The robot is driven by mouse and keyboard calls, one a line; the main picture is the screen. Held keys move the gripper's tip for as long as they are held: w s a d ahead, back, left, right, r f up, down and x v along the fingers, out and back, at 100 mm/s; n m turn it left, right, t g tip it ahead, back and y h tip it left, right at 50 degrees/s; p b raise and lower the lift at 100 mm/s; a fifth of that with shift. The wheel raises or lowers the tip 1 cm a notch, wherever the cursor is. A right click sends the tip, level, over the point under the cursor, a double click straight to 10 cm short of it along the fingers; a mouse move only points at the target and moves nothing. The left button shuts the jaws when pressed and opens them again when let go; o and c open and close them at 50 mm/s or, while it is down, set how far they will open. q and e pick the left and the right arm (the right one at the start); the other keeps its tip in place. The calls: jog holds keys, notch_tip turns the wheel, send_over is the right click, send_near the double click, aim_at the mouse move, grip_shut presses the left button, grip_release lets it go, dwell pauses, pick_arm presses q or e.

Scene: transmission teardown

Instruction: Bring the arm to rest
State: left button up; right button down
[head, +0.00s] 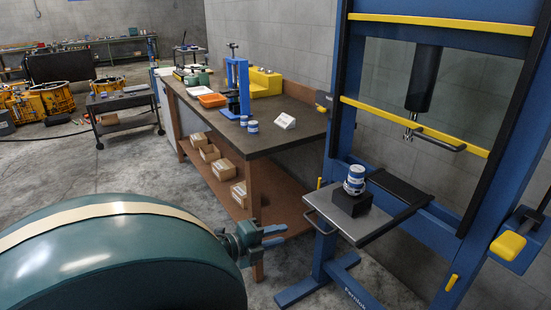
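My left gripper (284,235) is in the lower middle of the head view, at the end of my large green arm link. Its two grey-blue fingers point right with a gap between them, so it looks open, and nothing shows between them. In the picture it overlaps the workbench's lower shelf and leg; I cannot tell the exact distance. It is apart from the blue press (340,150) to its right. My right gripper is not in view.
A blue-and-white can (354,180) stands on a black block (351,203) on the press's plate. The workbench (290,135) holds a small blue press (237,85), an orange tray (211,100) and small cans. Boxes (223,168) sit below.

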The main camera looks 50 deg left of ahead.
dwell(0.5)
pick_arm(q)
jog(key=s+d+f+n+g, duration=0.2)
jog(key=s+d+n+g, duration=0.2)
jog(key=d+n, duration=0.3)
jog(key=s+d+f+n+g+y, duration=0.15)
jog(key=s+d+n+g, duration=0.3)
jog(key=d, duration=0.55)
jog(key=s+d+f+n+g+h, duration=0.1)
jog(key=s+d+f+n+g, duration=0.15)
jog(key=s+d+n, duration=0.4)
jog(key=w+d+f+m+t+h+p, duration=0.1)
jog(key=w+d+f+m+t+h, duration=0.1)
jog(key=w+d+t, duration=0.4)
jog(key=shift+w+d+f+h+p, duration=0.4)
jog(key=shift+w+d+f, duration=0.35)
jog(key=shift+d+f, duration=0.6)
